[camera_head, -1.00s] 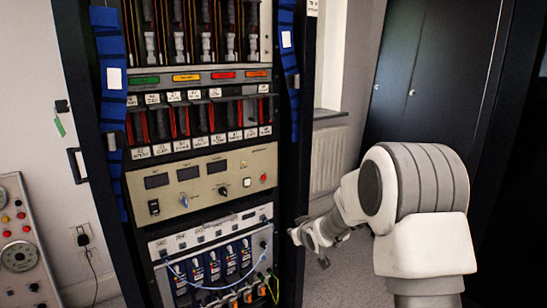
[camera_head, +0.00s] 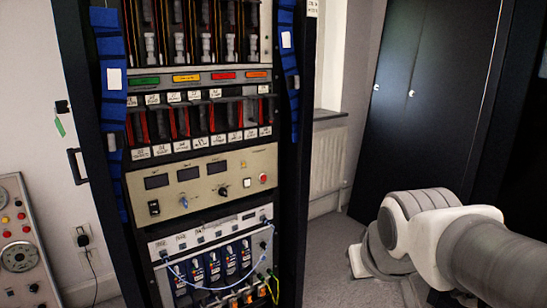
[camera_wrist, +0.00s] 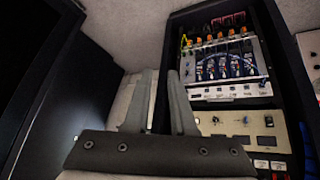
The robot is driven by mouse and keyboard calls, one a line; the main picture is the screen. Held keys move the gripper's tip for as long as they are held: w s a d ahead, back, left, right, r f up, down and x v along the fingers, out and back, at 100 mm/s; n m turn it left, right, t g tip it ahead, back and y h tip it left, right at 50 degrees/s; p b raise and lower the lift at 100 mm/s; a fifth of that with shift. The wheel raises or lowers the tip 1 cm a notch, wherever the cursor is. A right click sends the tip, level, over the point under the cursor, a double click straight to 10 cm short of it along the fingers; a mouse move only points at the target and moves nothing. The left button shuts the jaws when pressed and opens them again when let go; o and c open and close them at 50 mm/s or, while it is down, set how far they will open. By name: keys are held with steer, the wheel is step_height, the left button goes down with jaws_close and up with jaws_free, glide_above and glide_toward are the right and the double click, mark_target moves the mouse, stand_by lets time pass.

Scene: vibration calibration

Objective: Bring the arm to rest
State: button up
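In the head view, my arm (camera_head: 425,235) shows at the lower right as white and grey links. It is folded low, and one thick grey link runs out past the right edge. My gripper does not show in the head view. In the wrist view, my gripper (camera_wrist: 161,75) has two grey fingers pointing up, with a narrow gap between them. Nothing is held in the gap. The equipment rack (camera_wrist: 283,60) is behind the fingers to the right in that view, and they look clear of it.
The tall rack (camera_head: 295,170) with panels, switches and cables stands left of my arm. A black cabinet (camera_head: 425,110) is behind the arm. A radiator (camera_head: 328,160) is on the wall between them. A control box (camera_head: 17,245) is at far left. Grey floor (camera_head: 325,240) is clear beside the rack.

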steer(key=s+f+g, duration=0.1)
steer(key=s, duration=0.8)
step_height(320, 180, up, 28)
steer(key=p, duration=2.8)
steer(key=shift+s+a+r+m, duration=0.15)
steer(key=shift+s+a+m, duration=0.05)
steer(key=shift+s+m, duration=0.1)
steer(key=shift+a, duration=0.15)
